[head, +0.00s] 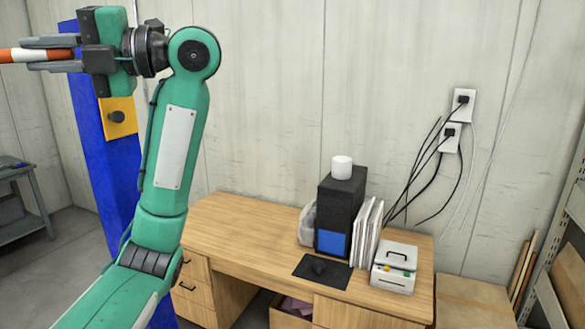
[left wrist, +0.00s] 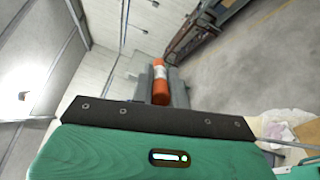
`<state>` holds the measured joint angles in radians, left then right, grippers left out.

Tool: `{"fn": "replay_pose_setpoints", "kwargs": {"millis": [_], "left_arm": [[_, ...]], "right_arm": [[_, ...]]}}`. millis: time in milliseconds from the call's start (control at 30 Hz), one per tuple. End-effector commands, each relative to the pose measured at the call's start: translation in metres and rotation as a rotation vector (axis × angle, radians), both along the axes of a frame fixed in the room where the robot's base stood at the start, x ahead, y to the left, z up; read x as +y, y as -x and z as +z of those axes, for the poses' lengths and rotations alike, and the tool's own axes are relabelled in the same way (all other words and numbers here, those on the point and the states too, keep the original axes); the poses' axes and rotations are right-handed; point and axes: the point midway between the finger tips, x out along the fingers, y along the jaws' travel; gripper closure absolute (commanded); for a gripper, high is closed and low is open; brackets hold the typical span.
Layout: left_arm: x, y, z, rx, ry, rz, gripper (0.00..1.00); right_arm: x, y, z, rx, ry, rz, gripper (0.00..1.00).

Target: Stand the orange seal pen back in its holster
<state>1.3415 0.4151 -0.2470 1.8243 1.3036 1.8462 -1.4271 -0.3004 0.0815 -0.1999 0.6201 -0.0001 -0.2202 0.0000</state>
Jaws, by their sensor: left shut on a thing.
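The orange seal pen (head: 35,55), with a white band, lies roughly level between the fingers of my left gripper (head: 27,55) at the upper left of the head view. The gripper is shut on it, and the pen's left end runs out of the picture. In the left wrist view the pen (left wrist: 160,84) shows orange with a pale band between the grey fingers. A yellow plate (head: 122,104) with a dark round knob is on the blue post, below the gripper. I cannot make out a holster for certain. My right gripper is not in view.
The blue post (head: 91,140) stands close behind my left arm. A wooden desk (head: 235,228) holds a black tower (head: 340,199) with a white cup-like thing (head: 341,167), upright folders (head: 367,232) and a white box (head: 395,268). A grey table stands at far left.

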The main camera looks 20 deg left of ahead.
Motion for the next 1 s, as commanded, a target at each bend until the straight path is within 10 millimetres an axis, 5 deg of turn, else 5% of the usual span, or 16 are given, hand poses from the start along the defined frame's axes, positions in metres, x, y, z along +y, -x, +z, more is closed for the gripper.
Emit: {"fn": "replay_pose_setpoints", "kwargs": {"millis": [267,500,1000], "left_arm": [[-0.012,-0.058,-0.040,0.005,0.003,-0.167,1.00],[-0.030,-0.121,-0.107,0.005,0.006,-0.456,1.00],[-0.066,-0.182,-0.236,0.001,0.002,-1.006,1.00]], "right_arm": [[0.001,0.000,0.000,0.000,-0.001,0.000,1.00],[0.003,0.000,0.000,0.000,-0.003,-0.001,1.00],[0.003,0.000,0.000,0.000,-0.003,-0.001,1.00]]}}
